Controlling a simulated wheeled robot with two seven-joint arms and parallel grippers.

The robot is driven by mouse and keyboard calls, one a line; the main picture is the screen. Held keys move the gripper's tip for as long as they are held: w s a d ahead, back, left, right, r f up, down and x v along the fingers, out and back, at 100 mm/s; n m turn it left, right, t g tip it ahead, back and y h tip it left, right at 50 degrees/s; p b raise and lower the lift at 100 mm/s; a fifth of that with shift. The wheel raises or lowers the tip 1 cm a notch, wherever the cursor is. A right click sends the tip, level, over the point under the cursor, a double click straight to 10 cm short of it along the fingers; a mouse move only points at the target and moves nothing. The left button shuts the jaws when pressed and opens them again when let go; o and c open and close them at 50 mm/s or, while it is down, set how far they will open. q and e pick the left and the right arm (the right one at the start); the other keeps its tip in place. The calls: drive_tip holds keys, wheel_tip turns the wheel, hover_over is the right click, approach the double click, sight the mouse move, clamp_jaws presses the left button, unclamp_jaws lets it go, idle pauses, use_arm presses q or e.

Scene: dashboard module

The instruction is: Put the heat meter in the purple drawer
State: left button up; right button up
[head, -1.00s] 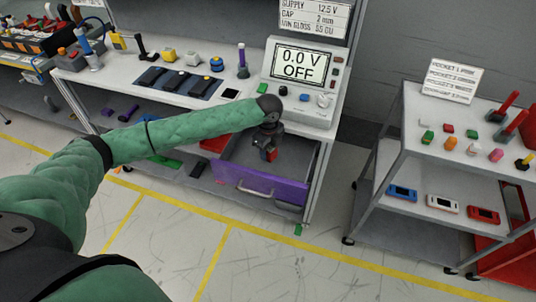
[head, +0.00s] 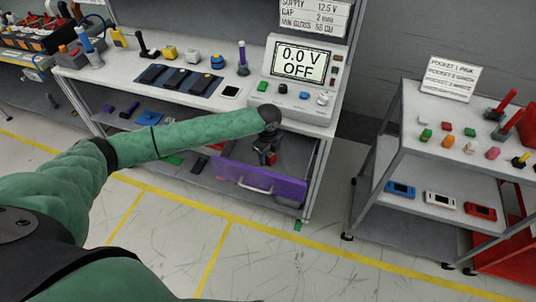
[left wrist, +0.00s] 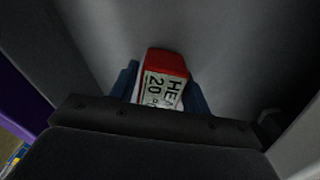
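The purple drawer (head: 262,184) is pulled open under the workbench, with a grey inside and a pale handle. My left gripper (head: 267,158) is inside the drawer's opening, pointing down. It is shut on the heat meter (left wrist: 165,75), a red block with a white label reading "HE" and "20", which lies between blue parts in the left wrist view. In the head view only a small red bit of the meter shows at the fingertips. I cannot tell whether the meter touches the drawer floor. My right gripper is not in view.
The workbench (head: 140,82) above the drawer carries a meter console (head: 297,75) reading "0.0 V OFF" and several small parts. A shelf with loose items lies left of the drawer. A grey cart (head: 400,150) with coloured parts and handheld devices stands at the right.

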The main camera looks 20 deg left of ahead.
use_arm(q)
drive_tip(key=shift+o, duration=0.9)
drive_tip(key=shift+r, duration=0.45)
wheel_tip(320, 180, up, 11)
drive_tip(key=b, duration=0.4)
drive_tip(key=shift+r, duration=0.2)
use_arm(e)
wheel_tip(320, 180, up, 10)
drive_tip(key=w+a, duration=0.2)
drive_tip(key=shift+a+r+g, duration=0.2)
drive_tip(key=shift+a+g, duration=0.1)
use_arm(q)
drive_tip(key=shift+f, duration=0.1)
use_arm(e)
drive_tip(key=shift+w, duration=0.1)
